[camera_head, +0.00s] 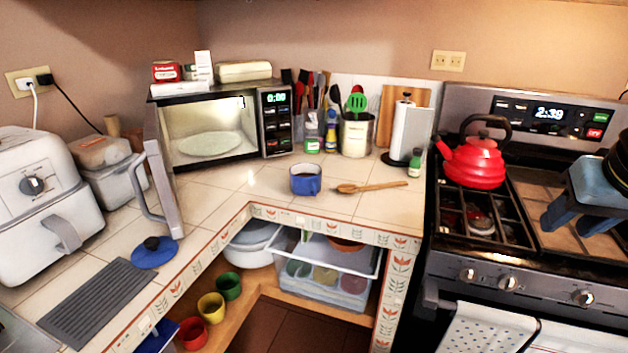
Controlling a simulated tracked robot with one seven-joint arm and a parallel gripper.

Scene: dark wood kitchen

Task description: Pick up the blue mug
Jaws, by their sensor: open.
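The blue mug (304,184) stands upright on the white tiled counter (250,188), in front of the open microwave. Its handle faces toward me and slightly right. A wooden spoon (372,187) lies just right of it. My gripper (582,226) is at the right edge of the view, over the stove, well to the right of the mug. Its two blue fingers are apart with nothing visible between them. Part of my arm is cut off by the picture's edge.
The microwave (274,122) has its door (160,165) swung open left of the mug. A red kettle (474,165) sits on the stove between mug and gripper. A paper towel holder (409,135) and utensil crock (356,136) stand behind.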

